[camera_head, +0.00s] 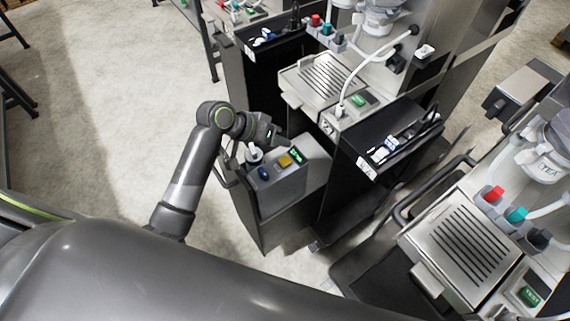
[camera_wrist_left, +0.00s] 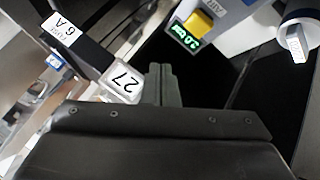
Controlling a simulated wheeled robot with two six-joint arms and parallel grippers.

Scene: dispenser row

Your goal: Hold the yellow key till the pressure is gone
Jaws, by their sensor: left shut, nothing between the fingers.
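The yellow key (camera_head: 285,161) is on the sloped top of a grey control box (camera_head: 282,185) at the end of the dispenser row. It also shows near the top of the left wrist view (camera_wrist_left: 201,24), beside a lit green display (camera_wrist_left: 185,37) whose small digits I cannot read surely. My left gripper (camera_head: 276,136) is shut and empty just behind the box's top in the head view. In the left wrist view its fingers (camera_wrist_left: 163,84) stand apart from the key, below and left of it. My right gripper is not in view.
A blue button (camera_head: 263,172) and a white-topped knob (camera_head: 254,153) sit left of the key. A tag reading 27 (camera_wrist_left: 123,82) is close to the fingers. Dispensers with drip grates (camera_head: 326,78) stand behind, another (camera_head: 460,246) at right.

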